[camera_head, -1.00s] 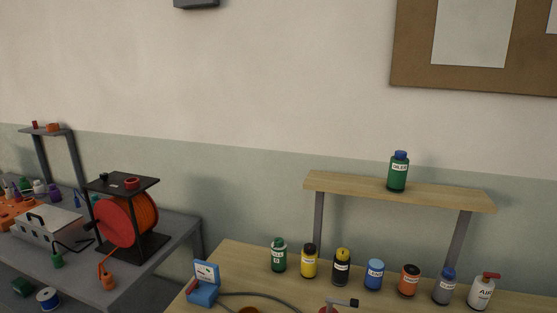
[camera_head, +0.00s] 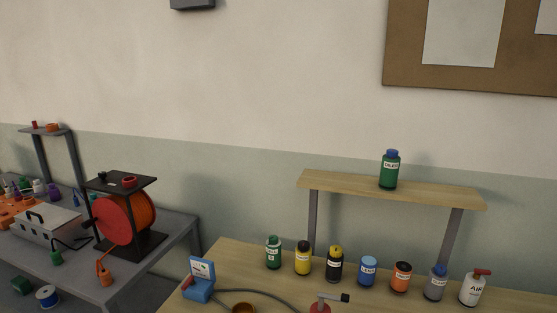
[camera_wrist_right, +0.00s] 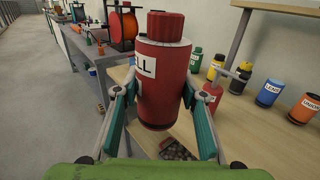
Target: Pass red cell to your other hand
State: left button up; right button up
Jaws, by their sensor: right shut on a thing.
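The red cell (camera_wrist_right: 165,75) is a red cylinder with a red cap and a white label of which "LL" shows. It is in the right wrist view, upright and slightly tilted. My right gripper (camera_wrist_right: 157,110) is shut on it, one finger on each side, and holds it above the gap between the grey table and the wooden bench. The red cell does not show in the head view. My left gripper is in neither view.
The wooden bench (camera_head: 228,262) holds several labelled bottles, a blue box (camera_head: 199,280) and a cable. A shelf (camera_head: 400,190) above bears a green bottle (camera_head: 390,169). The grey table (camera_head: 150,275) at left carries a red reel (camera_head: 122,219).

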jog(key=s+d+m+t+h+b, duration=0.1)
jog(key=s+d+m+h, duration=0.2)
jog(key=d, duration=0.3)
jog(key=s+d+m+t+h+b, duration=0.1)
jog(key=s+d+m+h+b, duration=0.1)
jog(key=d+h, duration=0.4)
jog(key=shift+s+d+r+m+t, duration=0.3)
jog(key=shift+s+d+m, duration=0.25)
jog(key=shift+s, duration=0.6)
jog(key=shift+a, duration=0.15)
